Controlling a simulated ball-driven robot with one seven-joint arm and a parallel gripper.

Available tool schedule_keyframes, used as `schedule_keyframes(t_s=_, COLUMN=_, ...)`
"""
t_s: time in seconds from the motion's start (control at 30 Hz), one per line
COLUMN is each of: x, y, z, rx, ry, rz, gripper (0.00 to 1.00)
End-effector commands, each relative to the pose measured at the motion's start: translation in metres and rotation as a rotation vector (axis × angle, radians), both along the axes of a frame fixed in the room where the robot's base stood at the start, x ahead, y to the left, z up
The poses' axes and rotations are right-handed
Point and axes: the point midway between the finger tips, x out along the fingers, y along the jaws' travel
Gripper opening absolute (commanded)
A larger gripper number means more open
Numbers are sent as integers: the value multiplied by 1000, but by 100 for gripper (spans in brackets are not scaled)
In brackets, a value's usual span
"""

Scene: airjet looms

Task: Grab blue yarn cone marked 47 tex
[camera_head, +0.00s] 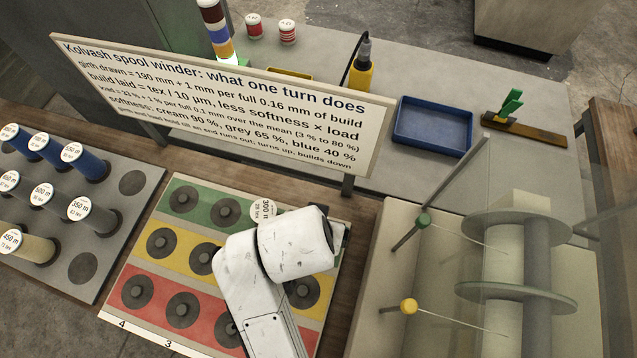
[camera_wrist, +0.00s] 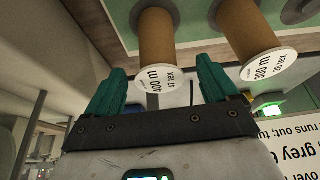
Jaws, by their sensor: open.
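In the wrist view, a brown-orange yarn cone (camera_wrist: 155,38) bears a white end label reading 400 m, 47 tex; it looks brown, not blue. My gripper (camera_wrist: 161,68) is open, its green fingers on either side of that label in the picture, with nothing clamped. Contact cannot be told. A second brown cone (camera_wrist: 248,28) beside it reads 300 m, 28 tex. In the head view, my white wrist hides my fingers and the 47 tex cone; the 300 m label (camera_head: 262,210) shows beside it. Blue cones (camera_head: 88,163) stand on the grey rack (camera_head: 118,228) at left; their tex marks are too small to read.
Grey cones (camera_head: 92,212) and a cream cone (camera_head: 32,247) share the left rack. A green, yellow and red peg board (camera_head: 165,295) lies under my arm. The sign (camera_head: 225,100) stands close behind it. The winder (camera_head: 515,290) is at right, a blue tray (camera_head: 432,127) behind.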

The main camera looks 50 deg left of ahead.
Motion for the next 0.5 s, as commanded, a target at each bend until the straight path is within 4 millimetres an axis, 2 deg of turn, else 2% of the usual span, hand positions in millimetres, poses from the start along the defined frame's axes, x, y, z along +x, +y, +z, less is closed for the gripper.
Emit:
schedule_keyframes(t_s=0.03, x=1, y=1, z=-11, rx=1, ry=-1, rz=1, gripper=87)
schedule_keyframes(t_s=0.2, x=7, y=4, z=-25, rx=2, ry=0, rz=2, gripper=87)
schedule_keyframes(t_s=0.5, x=10, y=5, z=-27, rx=1, ry=-1, rz=1, gripper=87)
